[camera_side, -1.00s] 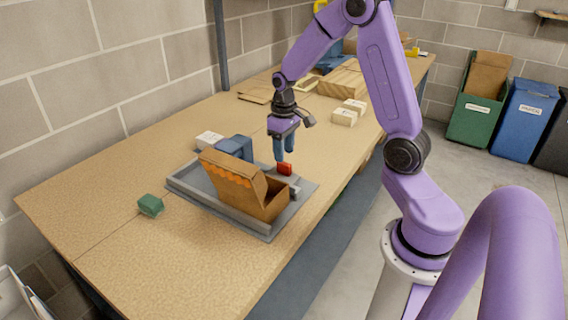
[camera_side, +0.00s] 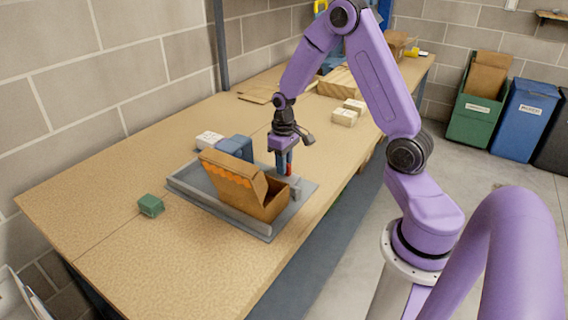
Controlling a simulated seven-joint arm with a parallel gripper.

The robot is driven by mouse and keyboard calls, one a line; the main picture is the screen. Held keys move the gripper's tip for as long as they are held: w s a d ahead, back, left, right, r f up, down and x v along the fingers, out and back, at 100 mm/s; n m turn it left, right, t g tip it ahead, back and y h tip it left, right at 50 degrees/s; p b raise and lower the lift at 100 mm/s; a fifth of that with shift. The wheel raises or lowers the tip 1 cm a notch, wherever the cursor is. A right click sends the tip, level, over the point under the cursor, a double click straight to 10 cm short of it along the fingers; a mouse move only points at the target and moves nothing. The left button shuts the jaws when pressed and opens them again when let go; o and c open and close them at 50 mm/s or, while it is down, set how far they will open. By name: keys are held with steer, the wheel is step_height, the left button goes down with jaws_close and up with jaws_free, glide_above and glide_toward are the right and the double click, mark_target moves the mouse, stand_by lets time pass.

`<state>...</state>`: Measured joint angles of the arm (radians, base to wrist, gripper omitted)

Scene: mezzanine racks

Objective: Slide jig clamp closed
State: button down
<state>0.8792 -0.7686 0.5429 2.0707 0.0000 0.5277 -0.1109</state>
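A grey jig tray (camera_side: 215,205) lies on the wooden bench and holds an open brown cardboard box (camera_side: 250,193). A blue block (camera_side: 236,147) stands at the tray's back edge. A small red piece (camera_side: 289,170), perhaps the clamp's handle, shows at the tray's right end, mostly hidden by my fingers. A small grey post (camera_side: 295,187) stands just in front of it. My gripper (camera_side: 283,169) points down, with its blue-grey fingers at the red piece. From here I cannot tell whether the fingers are open or closed on it.
A green block (camera_side: 151,205) lies left of the tray. A white block (camera_side: 209,140) lies behind it, and pale blocks (camera_side: 345,116) lie farther right. A dark upright post (camera_side: 219,45) stands at the bench's back. The bench's front left is clear.

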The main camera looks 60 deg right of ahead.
steer(key=shift+a, duration=1.8)
steer(key=c, duration=1)
jaws_free()
steer(key=shift+a, duration=0.1)
steer(key=shift+c, duration=0.2)
steer(key=shift+r, duration=0.1)
steer(key=shift+r, duration=0.2)
step_height(320, 180, up, 17)
